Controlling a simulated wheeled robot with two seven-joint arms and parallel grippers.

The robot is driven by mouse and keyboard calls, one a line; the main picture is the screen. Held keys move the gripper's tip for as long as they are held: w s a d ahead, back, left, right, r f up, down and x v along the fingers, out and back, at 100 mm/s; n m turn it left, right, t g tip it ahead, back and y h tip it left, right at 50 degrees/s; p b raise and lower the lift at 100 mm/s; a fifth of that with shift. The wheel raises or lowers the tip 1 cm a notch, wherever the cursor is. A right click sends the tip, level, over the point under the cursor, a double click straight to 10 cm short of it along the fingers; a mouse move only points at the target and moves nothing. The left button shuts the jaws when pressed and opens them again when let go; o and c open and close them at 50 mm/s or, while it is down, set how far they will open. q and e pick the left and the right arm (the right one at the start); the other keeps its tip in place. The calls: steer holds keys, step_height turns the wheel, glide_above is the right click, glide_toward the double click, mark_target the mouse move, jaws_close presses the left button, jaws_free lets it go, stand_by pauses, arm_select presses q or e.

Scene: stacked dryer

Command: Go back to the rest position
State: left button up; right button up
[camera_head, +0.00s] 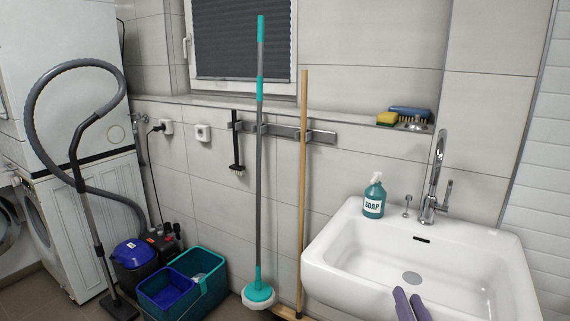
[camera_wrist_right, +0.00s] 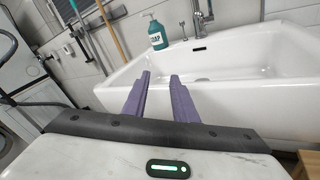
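My right gripper (camera_head: 411,300) shows at the bottom edge of the head view as two purple fingers in front of the white sink. In the right wrist view the gripper (camera_wrist_right: 160,80) has its fingers apart, with nothing between them. It points toward the sink (camera_wrist_right: 240,85), and the basin lies beyond the fingertips. My left gripper is in neither view. The stacked white machines (camera_head: 60,110) stand at the far left of the head view, partly cut off.
The sink (camera_head: 345,262) holds a teal soap bottle (camera_head: 374,196) and a chrome faucet (camera_head: 436,180). A teal-handled mop (camera_head: 259,180) and a wooden pole (camera_head: 303,180) lean on the wall. A vacuum cleaner (camera_head: 133,260) and teal bucket (camera_head: 212,290) crowd the floor.

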steer(key=s+d+f+m+g+y, duration=0.3)
steer(key=s+f+m+g, duration=0.7)
steer(key=s+f+m, duration=1.55)
steer(key=s+a+f+m+t+y, duration=0.1)
steer(key=s+a+m, duration=0.1)
steer(key=a, duration=1)
steer(key=shift+s, duration=0.15)
steer(key=shift+f, duration=0.1)
